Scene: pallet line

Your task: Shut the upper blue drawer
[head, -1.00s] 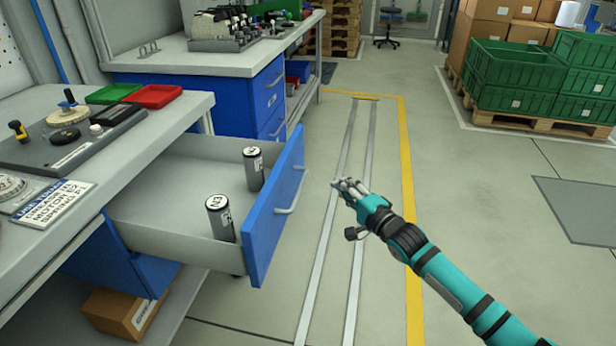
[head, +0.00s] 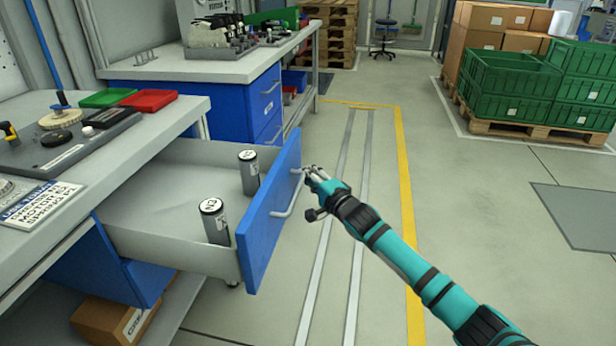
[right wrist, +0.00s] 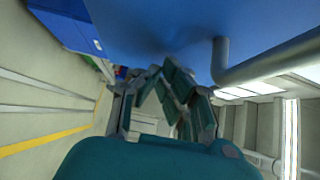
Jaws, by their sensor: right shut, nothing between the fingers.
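The upper blue drawer (head: 268,215) stands pulled out from the near workbench, with its grey tray showing. Two grey cylinders stand upright in it, one near the front corner (head: 215,222) and one farther back (head: 249,172). A bar handle (head: 291,200) is on its blue front. My right gripper (head: 308,171) is shut and empty, close to the drawer front by the far end of the handle. In the right wrist view the fingers (right wrist: 165,80) are near the blue front and beside the handle (right wrist: 265,62). I cannot tell whether they touch. My left gripper is out of view.
The near bench top (head: 150,110) holds a green tray, a red tray (head: 148,101) and small tools. A cardboard box (head: 118,318) sits below the drawer. Green crates (head: 508,85) stand on a pallet at the back right. The floor right of the drawer is clear.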

